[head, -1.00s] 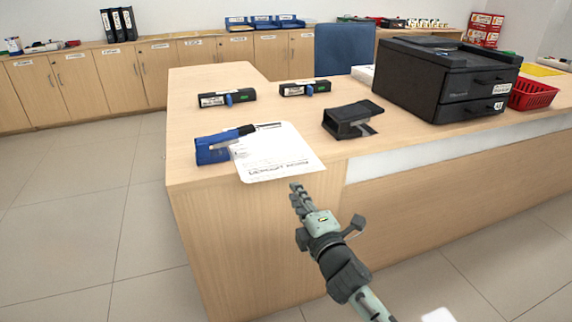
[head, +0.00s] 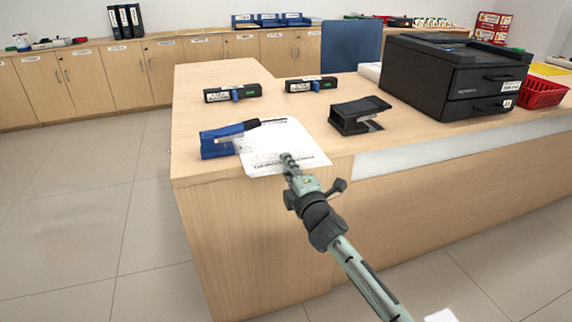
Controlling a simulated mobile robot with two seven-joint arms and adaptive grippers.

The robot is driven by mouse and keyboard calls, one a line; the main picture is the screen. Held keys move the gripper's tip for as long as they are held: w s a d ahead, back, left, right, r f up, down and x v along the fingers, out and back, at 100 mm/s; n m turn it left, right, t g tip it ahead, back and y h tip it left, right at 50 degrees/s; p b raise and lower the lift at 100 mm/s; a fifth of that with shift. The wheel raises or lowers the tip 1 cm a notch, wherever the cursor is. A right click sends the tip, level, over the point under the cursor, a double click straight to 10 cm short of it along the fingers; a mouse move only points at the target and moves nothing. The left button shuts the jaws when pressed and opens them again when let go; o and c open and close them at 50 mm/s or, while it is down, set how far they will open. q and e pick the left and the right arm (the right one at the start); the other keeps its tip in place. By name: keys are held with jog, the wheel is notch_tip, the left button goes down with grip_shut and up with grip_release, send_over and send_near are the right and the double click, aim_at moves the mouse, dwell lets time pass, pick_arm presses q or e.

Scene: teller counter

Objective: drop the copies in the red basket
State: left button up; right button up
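White printed sheets, apparently the copies (head: 268,146), lie at the counter's front left corner, their near edge around the counter's front edge. I cannot tell how many sheets there are. The red basket (head: 541,94) stands at the far right, beside the black printer; its inside is mostly hidden. My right gripper (head: 287,161) reaches in from the lower right, its fingers overlapping the near part of the sheets in the picture. It is seen side-on, so its opening and any contact with the paper cannot be told. My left gripper is out of view.
A blue stapler-like tool (head: 222,143) touches the sheets' left side. A black stamp-like device (head: 358,116) stands to their right. Two black boxes, left (head: 231,93) and right (head: 311,85), lie behind. The large black printer (head: 455,76) stands between the sheets and the basket.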

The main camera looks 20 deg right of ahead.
jog(key=shift+c, duration=1.1)
grip_shut()
notch_tip(320, 180, up, 3)
jog(key=p, duration=0.2)
jog(key=shift+p, duration=0.35)
jog(key=shift+f, duration=0.2)
jog(key=s+r, duration=0.5)
jog(key=s, duration=0.9)
jog(key=shift+d+r, duration=0.15)
jog(key=shift+d, duration=0.05)
